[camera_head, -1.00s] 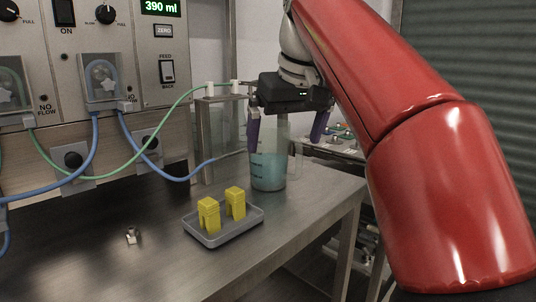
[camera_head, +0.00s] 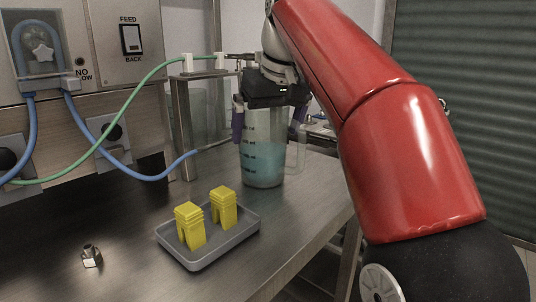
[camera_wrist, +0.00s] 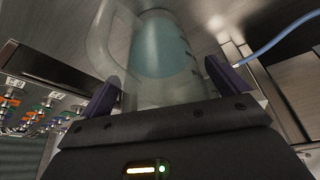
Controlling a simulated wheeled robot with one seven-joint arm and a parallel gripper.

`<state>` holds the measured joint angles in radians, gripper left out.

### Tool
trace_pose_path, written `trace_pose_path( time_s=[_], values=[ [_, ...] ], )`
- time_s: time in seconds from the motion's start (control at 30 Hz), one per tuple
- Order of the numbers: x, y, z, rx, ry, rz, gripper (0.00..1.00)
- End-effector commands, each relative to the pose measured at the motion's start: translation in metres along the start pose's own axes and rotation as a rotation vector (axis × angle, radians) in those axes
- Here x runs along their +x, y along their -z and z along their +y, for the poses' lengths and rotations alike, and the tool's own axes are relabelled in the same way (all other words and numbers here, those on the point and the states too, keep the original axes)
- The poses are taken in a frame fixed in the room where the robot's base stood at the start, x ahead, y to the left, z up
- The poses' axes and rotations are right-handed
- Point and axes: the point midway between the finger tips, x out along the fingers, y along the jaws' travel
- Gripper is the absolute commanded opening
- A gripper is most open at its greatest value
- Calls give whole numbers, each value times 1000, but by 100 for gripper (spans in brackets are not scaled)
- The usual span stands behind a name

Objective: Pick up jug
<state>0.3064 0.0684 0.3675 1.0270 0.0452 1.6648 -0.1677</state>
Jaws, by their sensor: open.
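The jug (camera_head: 263,155) is a clear measuring jug with dark marks and blue liquid in its lower part. It stands upright near the back of the steel bench. In the wrist view the jug (camera_wrist: 160,50) shows between the two purple fingers, with its clear handle on the left. My gripper (camera_head: 266,125) is open, with one finger on each side of the jug's upper part. Its dark body covers the jug's rim in the head view. In the wrist view my gripper (camera_wrist: 162,88) shows gaps between the fingers and the jug wall.
A small metal fitting (camera_head: 92,256) lies at left. A metal stand (camera_head: 183,130) holding the green tube (camera_head: 130,105) is close left of the jug. Blue tubing (camera_head: 150,177) runs behind.

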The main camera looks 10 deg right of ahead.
Motion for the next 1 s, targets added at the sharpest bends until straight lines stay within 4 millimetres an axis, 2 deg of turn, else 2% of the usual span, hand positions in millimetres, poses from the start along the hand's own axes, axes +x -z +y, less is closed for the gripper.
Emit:
trace_pose_path(
  time_s=[0.1, 0.33, 0.77, 1.0],
  values=[
    [8, 0, 0, 1, -1, 1, 100],
    [8, 0, 0, 1, -1, 1, 99],
    [7, 0, 0, 1, -1, 4, 42],
    [7, 0, 0, 1, -1, 3, 40]
  ],
)
